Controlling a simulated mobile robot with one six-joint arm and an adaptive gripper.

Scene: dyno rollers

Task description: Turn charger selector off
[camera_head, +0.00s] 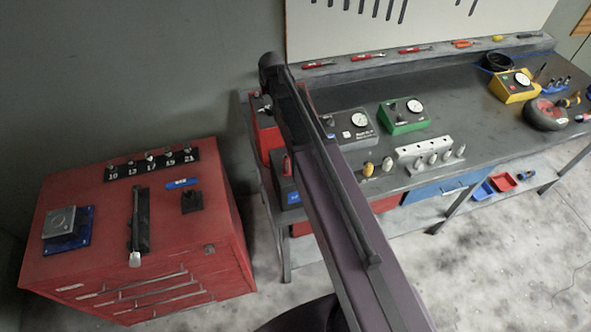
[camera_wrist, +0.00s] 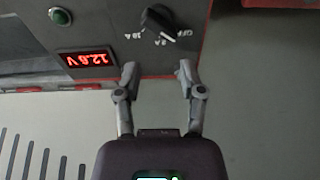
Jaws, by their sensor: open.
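The charger's grey panel (camera_wrist: 105,30) fills the upper part of the wrist view, upside down. In the head view my arm hides much of the charger area.
A red tool cabinet (camera_head: 125,245) stands left of the grey workbench (camera_head: 455,110). The bench holds a grey gauge box (camera_head: 352,128), a green gauge box (camera_head: 404,120), a yellow gauge box (camera_head: 512,88) and a wheel (camera_head: 545,115). A pegboard stands behind.

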